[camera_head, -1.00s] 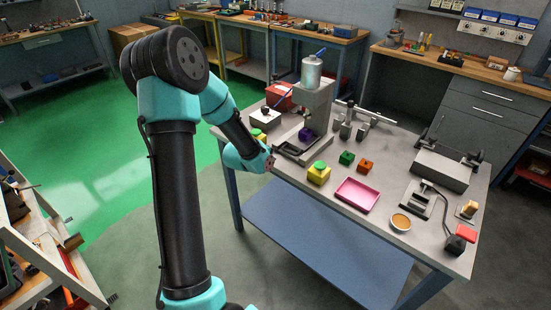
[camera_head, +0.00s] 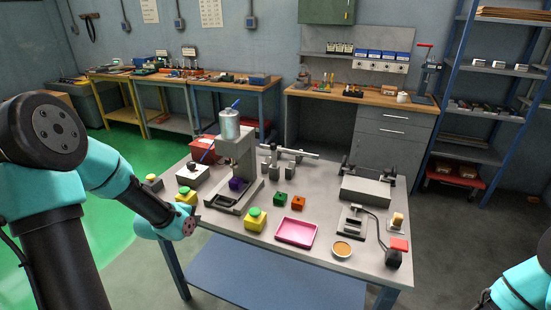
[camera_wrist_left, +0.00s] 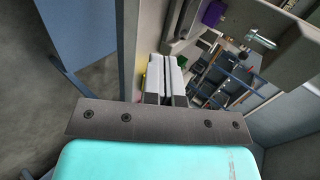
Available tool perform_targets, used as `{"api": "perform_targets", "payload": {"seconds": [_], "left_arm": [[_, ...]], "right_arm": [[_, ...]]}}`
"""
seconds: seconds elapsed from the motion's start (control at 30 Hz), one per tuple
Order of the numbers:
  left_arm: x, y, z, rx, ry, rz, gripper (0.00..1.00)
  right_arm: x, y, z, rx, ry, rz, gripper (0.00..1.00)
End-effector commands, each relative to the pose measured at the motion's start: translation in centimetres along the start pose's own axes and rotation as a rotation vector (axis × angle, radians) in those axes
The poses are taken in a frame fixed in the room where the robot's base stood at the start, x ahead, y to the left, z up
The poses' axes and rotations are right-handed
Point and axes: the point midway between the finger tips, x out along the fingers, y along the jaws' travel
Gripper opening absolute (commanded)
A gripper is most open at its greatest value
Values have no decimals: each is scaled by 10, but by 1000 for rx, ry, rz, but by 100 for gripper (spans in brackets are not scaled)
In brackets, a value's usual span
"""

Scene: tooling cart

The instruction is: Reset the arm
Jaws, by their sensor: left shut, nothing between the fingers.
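My left arm (camera_head: 118,190) comes in from the left in the head view, and its wrist end (camera_head: 188,226) is at the table's left front edge. In the left wrist view my left gripper (camera_wrist_left: 166,78) has its two pale fingers together with nothing between them. The fingers are hard to make out in the head view. Part of my right arm (camera_head: 522,288) shows at the lower right corner; its gripper is out of the picture.
On the grey table stand a press (camera_head: 240,155) with a purple block (camera_head: 237,184), a green cube (camera_head: 280,199), an orange cube (camera_head: 298,203), a pink tray (camera_head: 296,231), a yellow green-topped box (camera_head: 255,219) and a round dish (camera_head: 341,249). A grey machine (camera_head: 366,190) stands at the right.

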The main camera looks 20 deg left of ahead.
Motion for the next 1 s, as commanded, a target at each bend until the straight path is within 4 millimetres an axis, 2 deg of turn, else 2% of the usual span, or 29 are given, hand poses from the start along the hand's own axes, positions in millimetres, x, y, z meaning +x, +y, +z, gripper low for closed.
{"api": "perform_targets", "payload": {"seconds": [0.17, 0.27, 0.4, 0.6, 0.8, 1.0], "left_arm": [[11, 12, -14, -87, 25, 35, 0], [25, 30, -33, -212, 51, 87, 0], [46, 64, -70, -454, 80, 198, 0], [67, 119, -127, -813, 64, 388, 0], [73, 176, -181, -1144, -30, 585, 0], [67, 232, -230, -1442, -208, 768, 0]], "right_arm": [[0, 0, 0, 0, 0, 0, 43], [0, 0, 0, 0, 0, 0, 43], [0, 0, 0, 0, 0, 0, 43], [0, 0, 0, 0, 0, 0, 43], [0, 0, 0, 0, 0, 0, 43], [0, 0, 0, 0, 0, 0, 43]]}}
